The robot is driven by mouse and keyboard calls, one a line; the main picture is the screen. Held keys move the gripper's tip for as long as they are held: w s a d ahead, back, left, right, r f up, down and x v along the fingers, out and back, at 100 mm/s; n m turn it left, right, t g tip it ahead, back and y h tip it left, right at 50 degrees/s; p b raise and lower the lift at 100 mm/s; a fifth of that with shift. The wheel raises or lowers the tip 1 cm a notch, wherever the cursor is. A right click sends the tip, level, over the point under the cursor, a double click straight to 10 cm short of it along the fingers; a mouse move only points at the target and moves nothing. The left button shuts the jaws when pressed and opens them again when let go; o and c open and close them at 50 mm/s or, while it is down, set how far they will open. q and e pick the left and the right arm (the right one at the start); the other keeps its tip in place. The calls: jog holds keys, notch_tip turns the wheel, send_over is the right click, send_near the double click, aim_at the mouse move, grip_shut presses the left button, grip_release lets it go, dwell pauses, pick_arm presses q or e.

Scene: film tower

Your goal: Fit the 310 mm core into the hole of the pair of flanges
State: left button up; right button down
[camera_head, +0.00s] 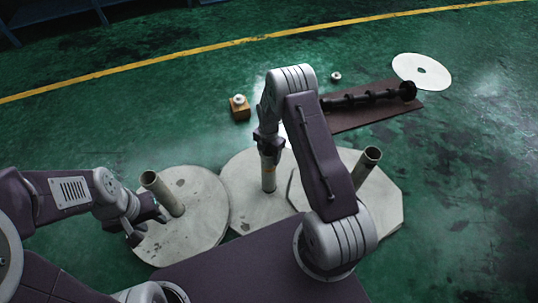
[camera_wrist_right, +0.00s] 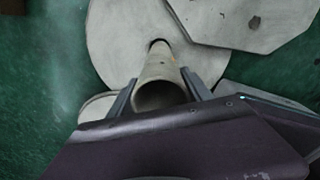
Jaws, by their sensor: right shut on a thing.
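My right gripper (camera_head: 268,146) is shut on the upper part of a beige hollow core (camera_head: 268,172). The core stands about upright over the middle round flange (camera_head: 240,200). In the right wrist view the core (camera_wrist_right: 161,70) lies between the two fingers (camera_wrist_right: 159,78), its open end toward the camera. Its far end meets a dark hole edge (camera_wrist_right: 157,43) in the flange; I cannot tell how deep it sits. My left gripper (camera_head: 145,220) is open and empty beside the left round flange (camera_head: 200,225), near a tilted core (camera_head: 163,195) there.
An octagonal plate (camera_head: 385,210) with another tilted core (camera_head: 366,168) overlaps the middle flange. Behind lie a brown board (camera_head: 350,120) with a black shaft (camera_head: 365,98), a white disc (camera_head: 422,71), a small wooden block (camera_head: 240,112) and a small white ring (camera_head: 335,76). The green floor behind is mostly free.

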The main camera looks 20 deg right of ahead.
jog(key=shift+w+d+r+p, duration=0.1)
jog(key=shift+p, duration=0.25)
dwell(0.8)
jog(key=shift+f+b, duration=0.7)
jog(key=shift+f, duration=0.95)
dwell(0.6)
jog(key=shift+c, duration=1.9)
grip_release()
notch_tip(320, 180, up, 9)
jog(key=p, duration=0.5)
jog(key=shift+p, duration=0.3)
